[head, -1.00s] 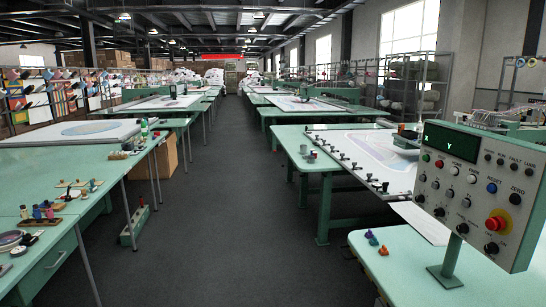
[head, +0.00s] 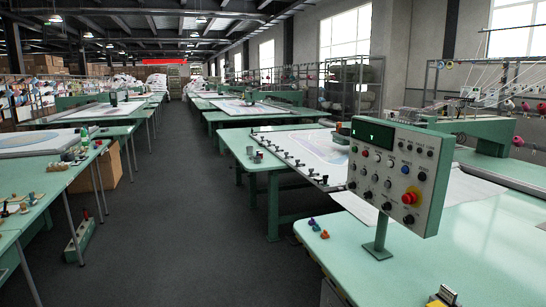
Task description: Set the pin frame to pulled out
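What looks like the pin frame (head: 287,157) is a dark rail with several dark knobs or pins. It runs along the near-left edge of a pale cloth (head: 318,147) on the green table right of the aisle in the head view. I cannot tell from here how far it is pulled out. The control panel (head: 399,175) on a stand is in front of its right end and hides part of it. My gripper and arm are not in view.
The dark floor aisle (head: 170,200) is clear between the green tables. A green table (head: 440,240) with small coloured pieces (head: 317,227) is at the near right. A green box (head: 80,240) stands on the floor at left. A cardboard box (head: 97,176) is under the left table.

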